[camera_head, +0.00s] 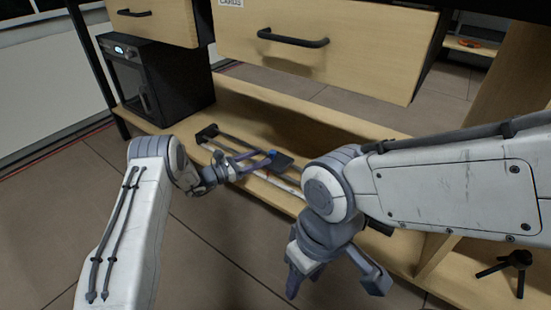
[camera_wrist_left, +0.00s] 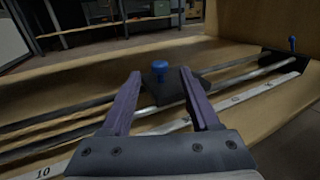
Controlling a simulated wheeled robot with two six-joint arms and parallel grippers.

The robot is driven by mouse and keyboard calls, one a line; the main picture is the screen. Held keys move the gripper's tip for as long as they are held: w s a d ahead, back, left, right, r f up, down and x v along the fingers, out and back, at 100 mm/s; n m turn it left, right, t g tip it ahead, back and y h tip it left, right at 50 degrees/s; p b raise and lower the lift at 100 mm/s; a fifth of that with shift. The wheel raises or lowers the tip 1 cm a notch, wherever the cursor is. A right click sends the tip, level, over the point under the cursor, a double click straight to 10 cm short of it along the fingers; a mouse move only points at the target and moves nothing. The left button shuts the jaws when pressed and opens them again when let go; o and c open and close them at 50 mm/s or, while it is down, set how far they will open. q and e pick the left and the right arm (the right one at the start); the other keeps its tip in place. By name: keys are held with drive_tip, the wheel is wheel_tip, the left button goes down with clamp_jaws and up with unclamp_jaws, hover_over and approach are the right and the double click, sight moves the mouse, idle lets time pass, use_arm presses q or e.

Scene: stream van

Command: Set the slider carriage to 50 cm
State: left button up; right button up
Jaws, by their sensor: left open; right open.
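The slider lies on the low wooden shelf, with two dark rails and a white scale strip (camera_wrist_left: 252,93) along its near side. Its dark carriage (camera_head: 284,161) bears a blue knob (camera_head: 271,153); the knob (camera_wrist_left: 160,67) also shows in the left wrist view. My left gripper (camera_head: 262,159) is open at the carriage, its purple fingers on either side of the knob in the left wrist view; contact cannot be told. A "10" is readable at the strip's left end; the mark at the carriage is not readable. My right gripper (camera_head: 338,288) is open and empty, in front of the shelf.
Wooden drawers (camera_head: 330,45) with black handles hang above the shelf (camera_head: 240,92). A black oven-like box (camera_head: 150,80) stands at the left. A small black tripod (camera_head: 512,265) is at the lower right. Another blue knob (camera_wrist_left: 292,41) sits at the slider's far right end.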

sight(270, 154)
use_arm(q)
drive_tip(key=b+x, duration=0.2)
drive_tip(key=x, duration=0.2)
drive_tip(key=shift+w+d+f, duration=0.1)
drive_tip(key=shift+d+f, duration=0.05)
drive_tip(key=shift+f, duration=0.05)
drive_tip(key=shift+w+d+r, duration=0.2)
drive_tip(key=shift+w+d, duration=0.15)
drive_tip(key=shift+d, duration=0.2)
clamp_jaws()
drive_tip(key=shift+f, duration=0.1)
idle(0.6)
